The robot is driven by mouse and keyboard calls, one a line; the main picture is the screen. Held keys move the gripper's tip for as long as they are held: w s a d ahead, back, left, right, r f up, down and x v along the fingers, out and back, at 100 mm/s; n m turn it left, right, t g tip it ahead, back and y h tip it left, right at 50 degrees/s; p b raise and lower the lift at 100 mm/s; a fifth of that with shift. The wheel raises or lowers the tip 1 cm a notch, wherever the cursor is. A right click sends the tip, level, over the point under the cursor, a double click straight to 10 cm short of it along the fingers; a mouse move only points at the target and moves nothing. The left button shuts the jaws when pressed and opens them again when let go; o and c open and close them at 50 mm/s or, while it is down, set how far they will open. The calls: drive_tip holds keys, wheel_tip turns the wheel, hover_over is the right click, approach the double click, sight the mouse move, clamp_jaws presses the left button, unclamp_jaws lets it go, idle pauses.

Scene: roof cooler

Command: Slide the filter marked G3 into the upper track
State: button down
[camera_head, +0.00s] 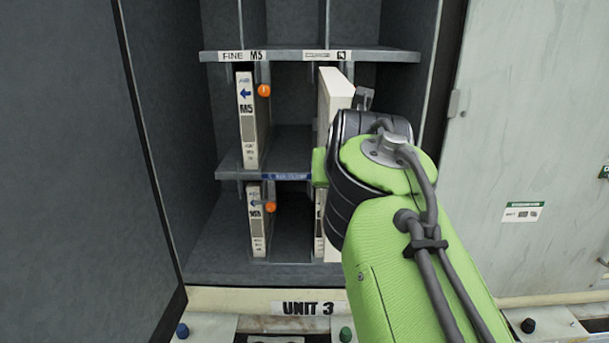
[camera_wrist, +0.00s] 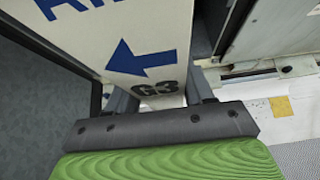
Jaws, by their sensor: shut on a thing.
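The filter marked G3 (camera_wrist: 150,45) is a white panel with blue letters, a blue arrow and a dark G3 mark in the wrist view. My gripper (camera_wrist: 160,95) is shut on it near the G3 mark. In the head view, a white filter (camera_head: 334,88) stands upright at the upper right opening, just below the top shelf edge. It seems to be the held one; my wrist hides its lower part and my fingers. How deep it sits in the upper track cannot be told.
A filter marked M5 (camera_head: 247,120) stands in the upper left slot beside an orange knob (camera_head: 264,90). A smaller filter (camera_head: 257,220) stands below it by another orange knob (camera_head: 271,207). A white strip (camera_head: 319,225) shows at lower right. The middle shelf (camera_head: 240,174) divides the openings.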

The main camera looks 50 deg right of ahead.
drive_tip(key=w+d+b, duration=0.1)
drive_tip(key=w+d, duration=0.4)
drive_tip(key=d, duration=0.1)
drive_tip(key=shift+w, duration=0.15)
idle(1.0)
drive_tip(key=shift+f, duration=0.1)
idle(0.5)
